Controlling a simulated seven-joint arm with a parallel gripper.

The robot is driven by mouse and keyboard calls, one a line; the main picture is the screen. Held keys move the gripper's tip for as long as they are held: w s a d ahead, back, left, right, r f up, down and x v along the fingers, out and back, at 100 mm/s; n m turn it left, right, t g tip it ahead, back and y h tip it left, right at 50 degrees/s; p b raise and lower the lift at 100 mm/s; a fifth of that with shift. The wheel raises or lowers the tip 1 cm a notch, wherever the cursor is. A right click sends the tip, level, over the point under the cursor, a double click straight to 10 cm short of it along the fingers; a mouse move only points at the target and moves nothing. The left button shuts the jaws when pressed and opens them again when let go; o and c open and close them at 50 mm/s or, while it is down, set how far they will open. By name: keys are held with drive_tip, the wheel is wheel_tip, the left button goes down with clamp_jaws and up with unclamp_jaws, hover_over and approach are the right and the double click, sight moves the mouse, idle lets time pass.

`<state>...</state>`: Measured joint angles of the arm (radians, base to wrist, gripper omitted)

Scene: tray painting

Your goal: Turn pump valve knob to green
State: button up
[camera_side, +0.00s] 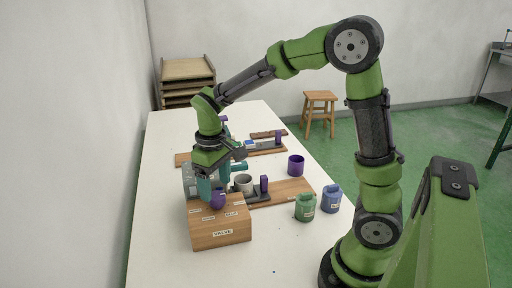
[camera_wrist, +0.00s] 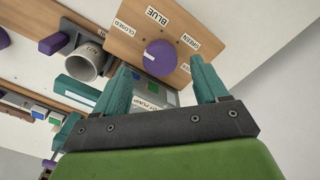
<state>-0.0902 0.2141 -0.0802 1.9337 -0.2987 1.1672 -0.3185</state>
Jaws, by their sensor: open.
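The purple valve knob (camera_side: 217,201) sits on top of the wooden box labelled VALVE (camera_side: 220,228). In the wrist view the knob (camera_wrist: 163,60) has a white mark on its left side. The labels BLUE (camera_wrist: 157,15), GREEN (camera_wrist: 191,41) and CLOSED (camera_wrist: 124,28) surround it on the box top. The mark does not point at GREEN. My gripper (camera_side: 214,190) is open, pointing down at the knob. In the wrist view its teal fingers (camera_wrist: 160,68) lie left and right of the knob; whether they touch it is unclear.
A grey cup (camera_side: 243,184) and purple handle (camera_side: 264,184) stand close right of my gripper. A grey unit (camera_side: 189,180) is just behind. Green (camera_side: 305,208) and blue (camera_side: 331,199) jugs and a purple cup (camera_side: 296,165) stand along the right. The table's left side is clear.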

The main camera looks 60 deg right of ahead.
sight(216, 195)
drive_tip(key=shift+f, duration=1.65)
drive_tip(key=c, duration=1.1)
drive_tip(key=shift+o, duration=0.2)
